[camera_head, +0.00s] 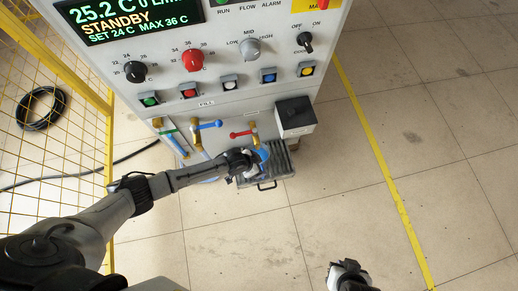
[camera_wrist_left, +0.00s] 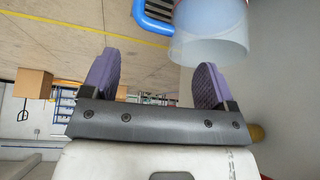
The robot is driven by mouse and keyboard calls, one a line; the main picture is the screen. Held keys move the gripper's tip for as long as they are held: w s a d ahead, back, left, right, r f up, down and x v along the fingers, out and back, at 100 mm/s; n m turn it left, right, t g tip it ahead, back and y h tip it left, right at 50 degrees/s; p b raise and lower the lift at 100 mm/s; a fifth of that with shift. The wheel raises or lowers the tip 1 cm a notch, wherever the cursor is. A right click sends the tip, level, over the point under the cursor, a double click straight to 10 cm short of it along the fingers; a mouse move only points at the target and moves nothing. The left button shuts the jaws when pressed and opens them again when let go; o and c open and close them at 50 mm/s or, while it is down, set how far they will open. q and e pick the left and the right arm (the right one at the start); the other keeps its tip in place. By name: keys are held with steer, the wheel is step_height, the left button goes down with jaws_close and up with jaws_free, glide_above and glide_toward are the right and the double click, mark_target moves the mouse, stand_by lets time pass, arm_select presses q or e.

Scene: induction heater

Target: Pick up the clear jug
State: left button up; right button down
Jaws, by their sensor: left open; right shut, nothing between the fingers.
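The clear jug (camera_wrist_left: 210,42) shows at the top of the left wrist view, a translucent cylinder with a blue handle (camera_wrist_left: 152,20) on its left side. In the head view it is mostly hidden behind my left gripper (camera_head: 243,165), with a bit of blue (camera_head: 263,153) showing. My left gripper's purple fingers (camera_wrist_left: 155,82) are spread and empty. The jug lies beyond the fingertips, nearer the right finger, and is not between them. My right gripper (camera_head: 347,271) is shut and empty above the floor, well away from the jug.
The heater panel (camera_head: 222,95) with knobs and buttons rises behind the jug. Blue (camera_head: 207,125) and red (camera_head: 243,133) valve levers and a black box (camera_head: 295,114) sit close by. A dark ribbed tray (camera_head: 279,161) is below. A yellow mesh fence (camera_head: 62,85) stands left. Floor at right is clear.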

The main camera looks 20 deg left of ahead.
mark_target(262, 167)
arm_select(q)
steer(key=b+x, duration=0.3)
steer(key=x, duration=0.1)
steer(key=shift+s+f, duration=0.1)
steer(key=shift+f, duration=0.05)
steer(key=shift+w+d+f+b, duration=0.2)
steer(key=shift+w+f+b, duration=0.1)
steer(key=shift+f+b, duration=0.05)
steer(key=shift+c, duration=0.5)
steer(key=c, duration=0.7)
jaws_close()
steer(key=shift+r, duration=0.1)
